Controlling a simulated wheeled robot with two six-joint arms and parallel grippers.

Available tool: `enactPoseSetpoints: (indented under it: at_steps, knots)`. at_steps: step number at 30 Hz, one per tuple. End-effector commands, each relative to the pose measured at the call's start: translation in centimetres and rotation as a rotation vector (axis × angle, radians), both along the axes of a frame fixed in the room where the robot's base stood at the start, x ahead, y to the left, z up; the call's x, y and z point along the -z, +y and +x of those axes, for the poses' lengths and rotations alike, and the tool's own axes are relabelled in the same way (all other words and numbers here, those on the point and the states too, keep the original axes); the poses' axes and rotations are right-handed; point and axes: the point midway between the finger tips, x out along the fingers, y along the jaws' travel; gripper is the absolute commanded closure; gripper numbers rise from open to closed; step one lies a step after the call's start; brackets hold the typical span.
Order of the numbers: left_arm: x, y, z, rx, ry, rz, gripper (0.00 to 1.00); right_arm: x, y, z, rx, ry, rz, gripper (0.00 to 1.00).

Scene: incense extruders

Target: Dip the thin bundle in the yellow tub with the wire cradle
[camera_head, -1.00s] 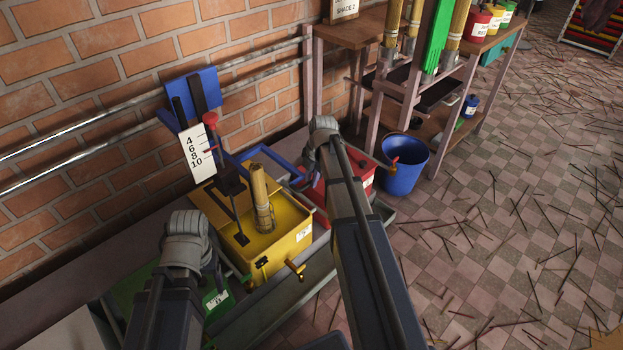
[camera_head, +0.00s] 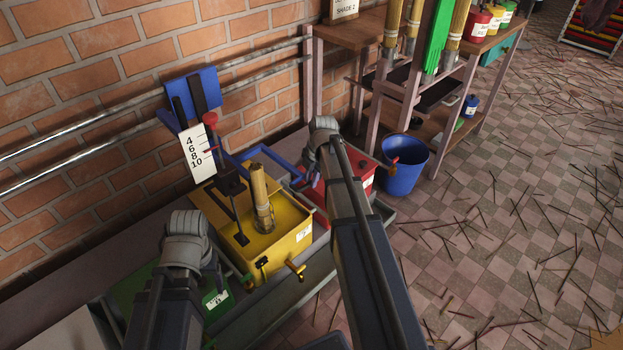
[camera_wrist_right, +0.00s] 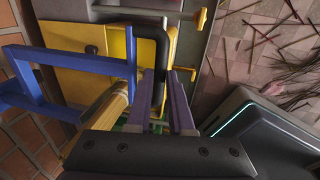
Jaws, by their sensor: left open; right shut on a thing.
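The yellow tub (camera_head: 290,244) stands in the trough below the wall. The bundle also shows in the right wrist view (camera_wrist_right: 116,103). My right gripper (camera_wrist_right: 166,82) is shut on a black bent bar (camera_wrist_right: 150,47), close beside a blue frame (camera_wrist_right: 75,63) at the tub. In the head view my right arm mostly hides that gripper. My left gripper (camera_head: 237,273) is open beside the tub's left side, its fingers mostly hidden by my wrist.
A green tub (camera_head: 216,299) is left of the yellow one and a red tub (camera_head: 358,180) right of it. A marked scale (camera_head: 196,152) stands behind. A blue bucket (camera_head: 403,172) is on the floor, near a wooden rack (camera_head: 365,120). Sticks litter the floor.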

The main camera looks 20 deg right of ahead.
Motion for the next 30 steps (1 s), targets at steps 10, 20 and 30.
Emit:
enactPoseSetpoints:
  at_steps: [10,20,30]
  knots:
    - [0.2,0.0,0.0,0.000,0.000,0.000,0.29,0.2,0.0,0.0,0.000,0.000,0.000,1.00]
    - [2.9,0.0,0.0,-0.002,-0.001,-0.001,0.29,2.9,0.0,0.0,0.000,0.000,0.000,1.00]
    - [6.2,-0.1,0.0,-0.006,-0.001,-0.002,0.29,6.2,0.0,0.0,0.000,0.001,0.000,1.00]
